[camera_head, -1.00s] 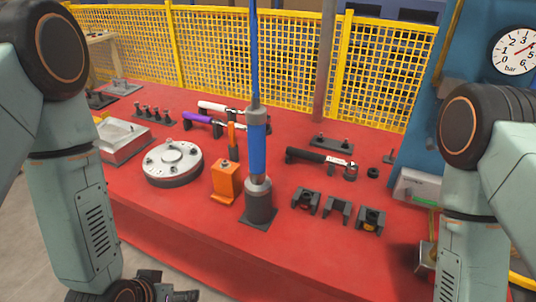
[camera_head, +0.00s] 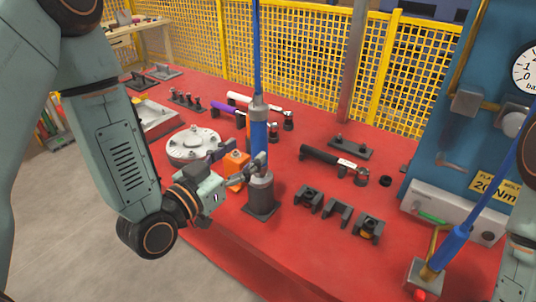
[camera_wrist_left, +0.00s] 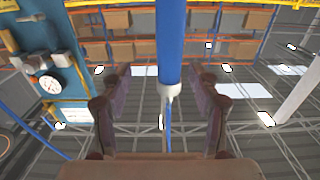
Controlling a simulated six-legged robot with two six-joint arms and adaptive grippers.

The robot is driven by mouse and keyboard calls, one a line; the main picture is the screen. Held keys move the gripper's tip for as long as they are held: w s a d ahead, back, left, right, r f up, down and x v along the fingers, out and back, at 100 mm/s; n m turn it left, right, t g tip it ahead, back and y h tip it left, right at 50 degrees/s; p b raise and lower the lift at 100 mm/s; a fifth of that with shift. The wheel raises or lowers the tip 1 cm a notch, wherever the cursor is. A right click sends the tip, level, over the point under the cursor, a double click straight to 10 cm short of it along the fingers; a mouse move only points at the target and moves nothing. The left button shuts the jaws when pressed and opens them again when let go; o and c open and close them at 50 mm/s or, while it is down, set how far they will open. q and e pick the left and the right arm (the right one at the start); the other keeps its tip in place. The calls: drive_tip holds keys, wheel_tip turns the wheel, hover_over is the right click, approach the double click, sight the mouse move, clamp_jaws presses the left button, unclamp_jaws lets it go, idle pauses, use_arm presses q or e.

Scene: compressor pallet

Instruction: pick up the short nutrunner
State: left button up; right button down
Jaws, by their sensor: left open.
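A blue upright nutrunner (camera_head: 259,135) stands in a dark socket holder (camera_head: 261,208) on the red table, with a blue hose running up from its top. I take it as the short nutrunner. My left gripper (camera_head: 240,157) is low, at its left side, with fingers apart and pointing toward it. In the left wrist view the blue body (camera_wrist_left: 169,45) shows between the two spread fingers (camera_wrist_left: 163,105); I see no contact. My right gripper is not in view.
An orange block (camera_head: 236,165) sits just behind my left gripper. A round white flange (camera_head: 193,145) lies to the left. Several dark brackets (camera_head: 337,212) and a black-handled wrench (camera_head: 325,156) are to the right. Another blue tool (camera_head: 450,247) slants at the right.

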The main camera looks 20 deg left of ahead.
sight(254, 139)
use_arm(q)
drive_tip(key=shift+w+a, duration=0.25)
drive_tip(key=shift+w, duration=0.3)
drive_tip(key=shift+x, duration=0.8)
drive_tip(key=x, duration=0.5)
drive_tip(key=shift+w+a+f, duration=0.1)
drive_tip(key=shift+a, duration=0.3)
drive_tip(key=shift+w+d, duration=0.15)
drive_tip(key=shift+d, duration=0.1)
drive_tip(key=shift+c, duration=0.6)
drive_tip(key=c, duration=0.4)
clamp_jaws()
